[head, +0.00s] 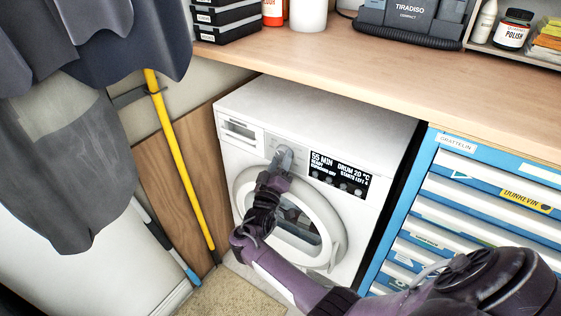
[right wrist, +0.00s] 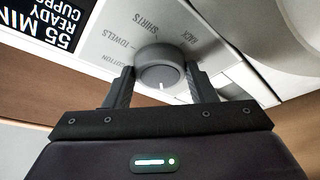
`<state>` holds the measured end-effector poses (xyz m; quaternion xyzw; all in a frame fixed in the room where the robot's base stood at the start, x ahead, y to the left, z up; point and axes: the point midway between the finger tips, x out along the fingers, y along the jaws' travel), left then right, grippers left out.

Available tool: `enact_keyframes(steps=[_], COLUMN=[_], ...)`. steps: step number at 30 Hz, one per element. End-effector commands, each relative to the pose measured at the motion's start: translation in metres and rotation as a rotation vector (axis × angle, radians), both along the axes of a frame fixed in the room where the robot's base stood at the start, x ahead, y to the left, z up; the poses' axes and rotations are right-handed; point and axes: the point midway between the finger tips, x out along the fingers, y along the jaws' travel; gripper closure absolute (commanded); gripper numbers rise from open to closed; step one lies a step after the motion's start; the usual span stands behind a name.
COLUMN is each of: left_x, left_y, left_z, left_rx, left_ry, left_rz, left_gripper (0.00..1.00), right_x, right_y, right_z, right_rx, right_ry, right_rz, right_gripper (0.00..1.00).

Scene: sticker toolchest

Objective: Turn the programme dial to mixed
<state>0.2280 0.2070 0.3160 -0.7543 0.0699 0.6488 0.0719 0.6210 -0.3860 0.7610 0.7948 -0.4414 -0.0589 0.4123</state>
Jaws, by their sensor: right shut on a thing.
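The white machine (head: 320,112) stands under the worktop, with a round door and a black display (head: 341,174) reading "55 MIN" and "DRUM 20 °C". My right gripper (head: 283,160) is at its front panel, left of the display. In the right wrist view the grey programme dial (right wrist: 158,66) sits between the two fingers of the right gripper (right wrist: 160,72), which are shut on its sides. A white mark on the dial points down in that view. Labels like "COTTON", "TOWELS", "SHIRTS" and "RACK" curve around it. I cannot read a "mixed" label. My left gripper is out of view.
A wooden worktop (head: 390,65) runs above the machine. A blue drawer chest (head: 420,185) stands to its right. A yellow pole (head: 178,150) and a wooden board lean at the left, near hanging grey cloths (head: 60,150).

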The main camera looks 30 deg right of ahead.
Motion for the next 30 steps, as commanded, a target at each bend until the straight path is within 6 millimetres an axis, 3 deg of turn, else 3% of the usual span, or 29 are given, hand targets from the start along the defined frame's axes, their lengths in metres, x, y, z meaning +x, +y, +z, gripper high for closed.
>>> enact_keyframes(steps=[1, 2, 6, 17, 30], left_x=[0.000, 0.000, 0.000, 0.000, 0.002], left_y=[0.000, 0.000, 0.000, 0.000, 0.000], left_z=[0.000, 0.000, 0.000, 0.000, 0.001], left_rx=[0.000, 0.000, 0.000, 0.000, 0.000], left_ry=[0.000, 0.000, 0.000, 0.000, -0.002], left_rz=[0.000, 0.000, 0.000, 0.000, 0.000], left_gripper=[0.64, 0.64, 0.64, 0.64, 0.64], right_x=[0.000, 0.000, 0.000, -0.004, -0.044], right_y=[0.000, 0.000, 0.000, 0.006, 0.055], right_z=[0.000, 0.000, 0.000, -0.002, -0.020], right_rx=[0.000, 0.000, 0.000, 0.001, 0.001], right_ry=[0.000, 0.000, 0.000, 0.000, 0.000], right_rz=[0.002, 0.002, 0.002, 0.001, 0.001], right_gripper=[0.72, 0.45, 0.28, 0.28, 0.28])
